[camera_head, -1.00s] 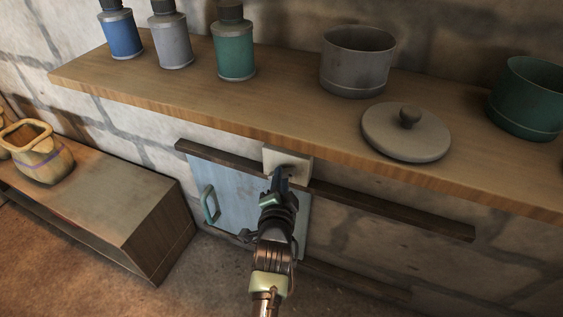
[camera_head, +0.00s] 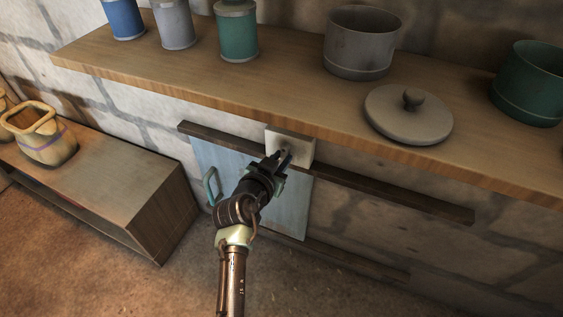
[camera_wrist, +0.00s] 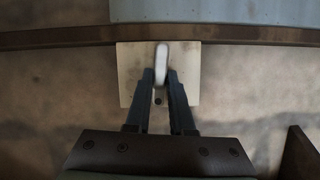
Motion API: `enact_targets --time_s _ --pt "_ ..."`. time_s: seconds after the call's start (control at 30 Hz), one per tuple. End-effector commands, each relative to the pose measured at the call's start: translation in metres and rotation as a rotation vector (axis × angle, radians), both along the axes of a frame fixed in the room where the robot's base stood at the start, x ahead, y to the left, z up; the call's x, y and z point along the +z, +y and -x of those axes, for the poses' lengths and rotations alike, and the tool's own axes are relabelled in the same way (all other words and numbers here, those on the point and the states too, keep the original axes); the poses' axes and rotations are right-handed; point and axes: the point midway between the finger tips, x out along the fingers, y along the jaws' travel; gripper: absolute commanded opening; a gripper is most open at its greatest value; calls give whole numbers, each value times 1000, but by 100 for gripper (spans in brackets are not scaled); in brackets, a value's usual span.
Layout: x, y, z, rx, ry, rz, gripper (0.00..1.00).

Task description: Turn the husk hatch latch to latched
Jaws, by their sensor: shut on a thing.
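The hatch is a pale blue panel (camera_head: 225,175) with a teal handle (camera_head: 209,186), set below the shelf under a dark wooden rail. A cream latch plate (camera_head: 304,149) sits at the rail near the panel's top right; it also shows in the wrist view (camera_wrist: 130,82). A pale latch lever (camera_wrist: 161,58) stands out from that plate, its tip reaching the rail in the wrist view. My gripper (camera_wrist: 161,78) is shut on the lever, one finger on each side. In the head view my gripper (camera_head: 284,156) is at the plate and hides most of the lever.
The dark rail (camera_head: 400,197) runs right. A low bench (camera_head: 110,180) stands left.

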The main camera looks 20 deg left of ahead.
Motion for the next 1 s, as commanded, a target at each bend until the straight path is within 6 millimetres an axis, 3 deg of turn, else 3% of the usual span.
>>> enact_targets --time_s 0.3,0.8,0.83,1.0 --pt "-2 1 0 1 6 104 0" --pt "-2 1 1 0 8 123 0" --pt "-2 1 1 0 8 123 25" --pt "-1 1 0 1 7 121 51"
